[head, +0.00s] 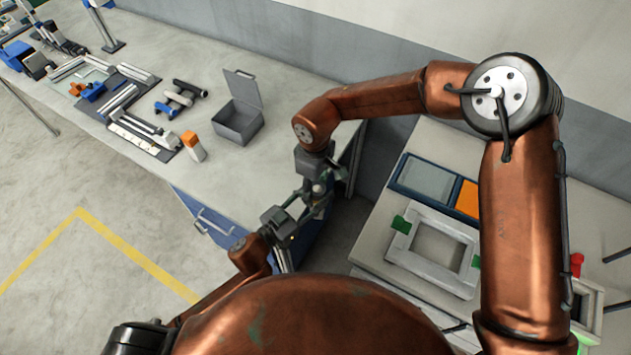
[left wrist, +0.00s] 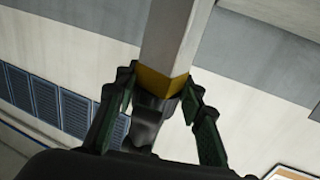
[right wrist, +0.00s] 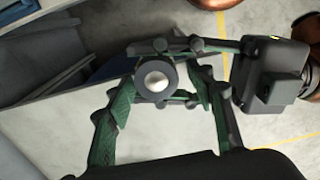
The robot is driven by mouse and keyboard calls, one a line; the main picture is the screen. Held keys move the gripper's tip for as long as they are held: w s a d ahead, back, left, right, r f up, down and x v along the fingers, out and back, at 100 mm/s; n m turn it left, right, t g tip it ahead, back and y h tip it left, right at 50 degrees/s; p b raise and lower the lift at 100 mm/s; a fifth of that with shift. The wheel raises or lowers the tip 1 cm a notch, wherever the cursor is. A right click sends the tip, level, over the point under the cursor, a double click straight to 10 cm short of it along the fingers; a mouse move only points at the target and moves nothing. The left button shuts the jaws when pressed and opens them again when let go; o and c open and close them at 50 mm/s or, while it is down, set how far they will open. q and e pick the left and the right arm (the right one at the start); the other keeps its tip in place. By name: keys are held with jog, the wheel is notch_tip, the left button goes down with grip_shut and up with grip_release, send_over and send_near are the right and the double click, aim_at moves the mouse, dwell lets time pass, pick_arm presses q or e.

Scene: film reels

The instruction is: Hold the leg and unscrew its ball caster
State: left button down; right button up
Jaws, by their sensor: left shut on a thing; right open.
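The leg (left wrist: 172,35) is a pale square post with a yellow band near one end. In the left wrist view my left gripper (left wrist: 160,88) is shut on it at the band. The ball caster (right wrist: 156,82), a dark round collar with a shiny ball, faces the right wrist camera end-on. My right gripper (right wrist: 155,100) is open, its fingers on either side of the caster with gaps showing. In the head view the left gripper (head: 312,205) and right gripper (head: 325,185) meet at the caster; the fingers largely hide the leg there.
A workbench (head: 100,150) at left holds an open grey box (head: 238,125), an orange-and-white block (head: 193,147) and several dark cylinders. A right table (head: 455,145) carries a grey frame (head: 405,255) and a blue tray (head: 398,172). Floor shows between them.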

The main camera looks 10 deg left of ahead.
jog(key=shift+c, duration=0.6)
jog(key=shift+s+a, duration=0.1)
jog(key=c, duration=0.9)
jog(key=o, duration=1.1)
notch_tip(320, 180, up, 4)
jog(key=shift+r, duration=0.7)
jog(key=shift+c, duration=0.4)
jog(key=shift+d+r, duration=0.2)
jog(key=shift+r, duration=0.95)
jog(key=shift+w+d+f, duration=0.1)
jog(key=shift+f, duration=1.85)
jog(key=shift+w+f, duration=0.1)
jog(key=shift+f, duration=1.85)
